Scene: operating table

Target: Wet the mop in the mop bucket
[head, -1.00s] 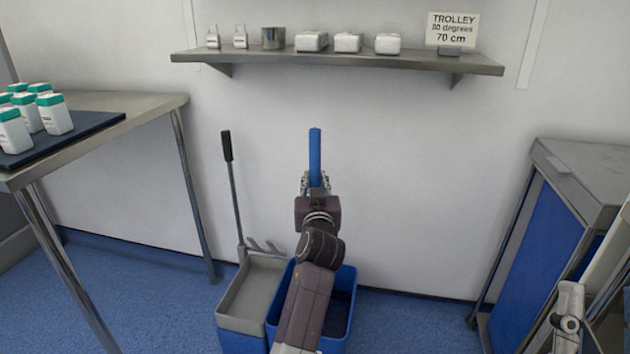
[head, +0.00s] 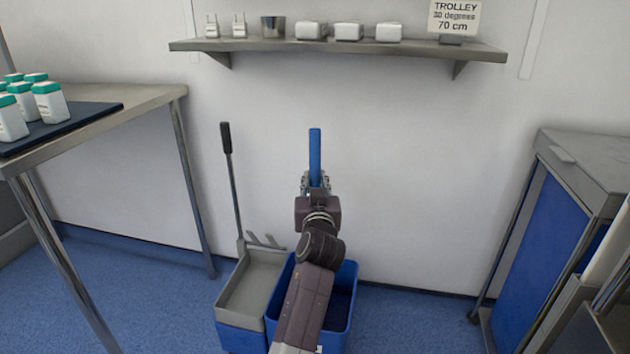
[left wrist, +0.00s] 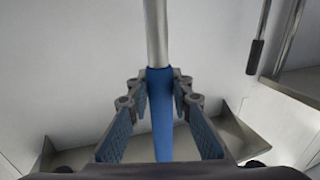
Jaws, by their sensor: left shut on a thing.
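My left gripper (head: 315,184) is shut around the blue grip of the mop handle (head: 315,150), which stands about upright in front of the wall. In the left wrist view the blue grip (left wrist: 160,110) lies between the fingers (left wrist: 160,100), and a bare metal pole (left wrist: 156,35) runs on from it. The mop bucket (head: 350,310) is blue and stands on the floor below, partly covered by my left arm. A grey wringer part (head: 252,285) with a black-tipped lever (head: 228,140) is on its left. The mop head is hidden. My right gripper is not in view.
A steel table (head: 150,97) with a dark tray of green-capped bottles (head: 50,103) is at left. A wall shelf (head: 340,45) with small items and a sign spans above. A blue-sided steel trolley (head: 550,240) stands at right. Floor between bucket and trolley is clear.

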